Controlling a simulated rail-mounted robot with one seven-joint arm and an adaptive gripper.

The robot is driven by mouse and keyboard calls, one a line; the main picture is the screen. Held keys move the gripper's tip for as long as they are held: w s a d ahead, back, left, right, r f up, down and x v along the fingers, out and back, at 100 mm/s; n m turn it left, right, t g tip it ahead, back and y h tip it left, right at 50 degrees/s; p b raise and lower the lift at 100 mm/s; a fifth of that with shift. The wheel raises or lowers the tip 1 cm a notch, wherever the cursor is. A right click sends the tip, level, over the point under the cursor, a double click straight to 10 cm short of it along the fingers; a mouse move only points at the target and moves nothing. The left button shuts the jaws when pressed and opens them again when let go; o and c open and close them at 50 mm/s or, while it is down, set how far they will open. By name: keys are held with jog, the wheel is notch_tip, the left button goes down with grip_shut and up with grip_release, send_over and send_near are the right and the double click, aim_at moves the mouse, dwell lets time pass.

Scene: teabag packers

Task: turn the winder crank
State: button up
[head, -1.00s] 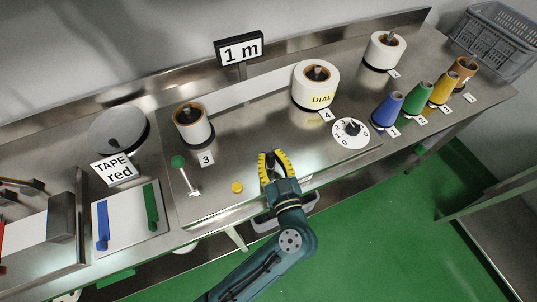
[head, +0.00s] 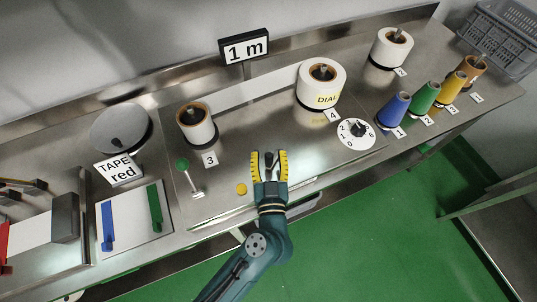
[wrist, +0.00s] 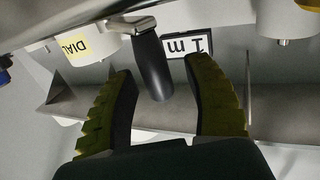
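A dark cylindrical handle on a short metal arm, which looks like the winder crank (wrist: 152,66), shows in the wrist view between my fingers. A small dark and metal part of it also shows between my fingers in the head view (head: 268,159). My gripper (head: 269,154) is open over the front of the bench, its yellow fingers on either side of the handle. In the wrist view the fingers (wrist: 159,72) stand apart with gaps beside the handle. Where the metal arm joins the winder is hard to see.
A green-knobbed lever (head: 182,165) and a yellow button (head: 241,188) lie left of my gripper. The roll labelled DIAL (head: 322,85) and a numbered dial (head: 345,134) are to the right. A 1 m sign (head: 244,48) stands behind. Coloured cones (head: 394,107) stand farther right.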

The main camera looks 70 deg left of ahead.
jog(key=v, duration=1.2)
